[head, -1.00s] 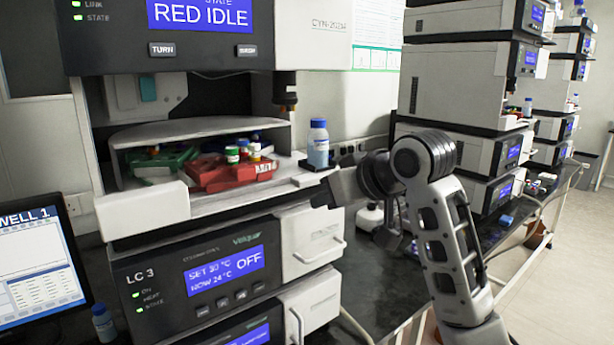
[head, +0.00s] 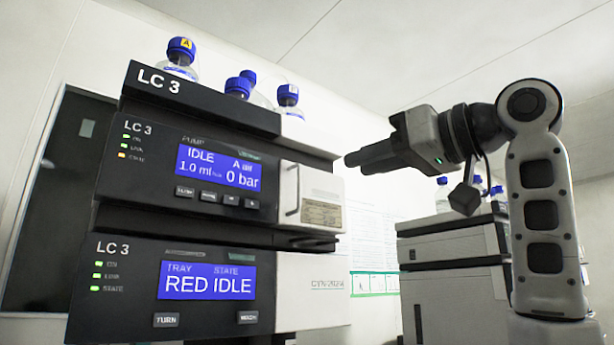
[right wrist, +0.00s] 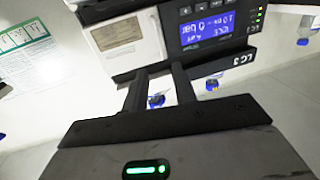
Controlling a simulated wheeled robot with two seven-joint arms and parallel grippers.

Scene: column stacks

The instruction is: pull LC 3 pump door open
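The LC 3 pump module (head: 205,170) has a blue display reading IDLE and 0 bar. Its white pump door (head: 325,188) is at the right of the front, with a dark upright handle (head: 292,190) near its left edge and a label low down. The door looks shut. My right gripper (head: 350,158) is in front and to the right of the door, pointing left, apart from the handle. In the right wrist view, the door (right wrist: 118,38) appears upside down beyond the fingers. The two fingers (right wrist: 158,76) are spread with nothing between them. My left gripper is out of view.
Blue-capped bottles (head: 288,96) stand on top of the LC 3 stack. Below the pump is a module (head: 170,285) reading RED IDLE. Another stack (head: 455,275) with bottles stands behind my right arm. Open air lies between gripper and door.

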